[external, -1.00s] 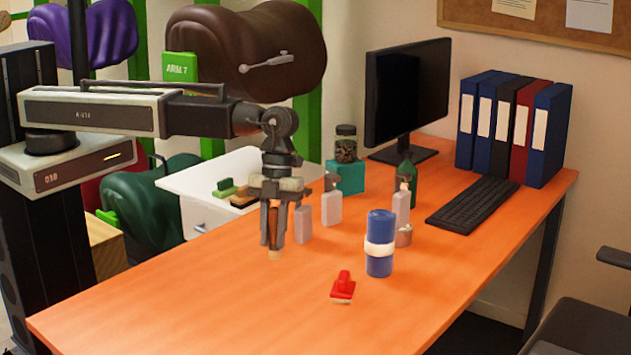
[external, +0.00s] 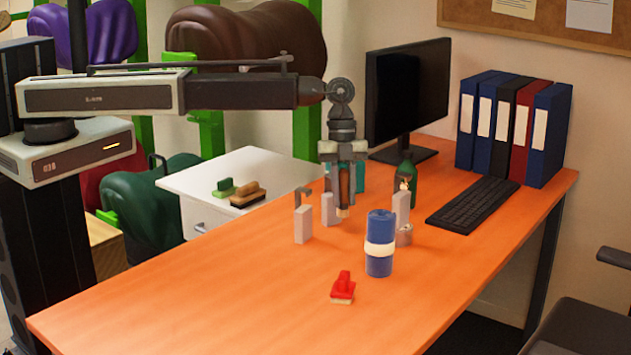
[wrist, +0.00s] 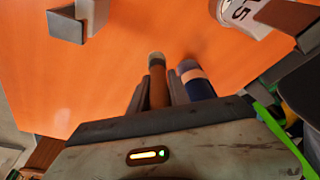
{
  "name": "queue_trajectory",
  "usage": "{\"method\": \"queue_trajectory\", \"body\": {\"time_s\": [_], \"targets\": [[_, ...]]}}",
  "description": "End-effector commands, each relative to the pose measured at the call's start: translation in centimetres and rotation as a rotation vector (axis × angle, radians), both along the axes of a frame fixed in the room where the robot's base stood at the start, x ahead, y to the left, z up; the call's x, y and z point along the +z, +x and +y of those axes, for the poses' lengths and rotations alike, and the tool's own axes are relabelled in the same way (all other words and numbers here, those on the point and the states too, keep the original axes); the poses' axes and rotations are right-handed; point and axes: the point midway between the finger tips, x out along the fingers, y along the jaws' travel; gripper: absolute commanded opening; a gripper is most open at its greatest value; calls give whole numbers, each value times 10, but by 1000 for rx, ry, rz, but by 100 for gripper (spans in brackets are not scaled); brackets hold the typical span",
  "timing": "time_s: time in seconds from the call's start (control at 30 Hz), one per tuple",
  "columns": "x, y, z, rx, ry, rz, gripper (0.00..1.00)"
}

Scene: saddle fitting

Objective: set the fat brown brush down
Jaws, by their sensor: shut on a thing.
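The fat brown brush (external: 343,211) hangs upright in my gripper (external: 344,190), its pale tip down and above the orange desk. My gripper is shut on its handle. In the wrist view the brown brush (wrist: 158,88) lies between my two fingers, its pale end pointing away. Most of the handle is hidden by the fingers in the external view. The brush is among the grey holders, right of the grey block (external: 328,209) and left of another grey block (external: 401,207). Whether the tip touches the desk cannot be told.
A blue roll with a white band (external: 380,245) stands to the front right; a red-handled tool (external: 343,287) lies nearer. A hooked grey block (external: 303,222), green bottle (external: 408,170) and small metal tin (external: 404,235) stand close by. The desk's front left (external: 190,295) is clear.

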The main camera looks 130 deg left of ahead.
Motion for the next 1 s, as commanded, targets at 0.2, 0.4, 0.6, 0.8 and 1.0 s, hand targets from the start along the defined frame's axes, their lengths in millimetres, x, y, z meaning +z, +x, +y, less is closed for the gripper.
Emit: {"method": "queue_trajectory", "body": {"time_s": [0.2,0.4,0.6,0.8,1.0], "targets": [[1,-11,137,229,0,-1,0],[2,-30,205,351,-2,-2,0],[2,-36,220,381,-2,-3,0],[-20,-36,219,379,-1,-3,0],[-63,-36,219,377,-2,-2,0]]}}
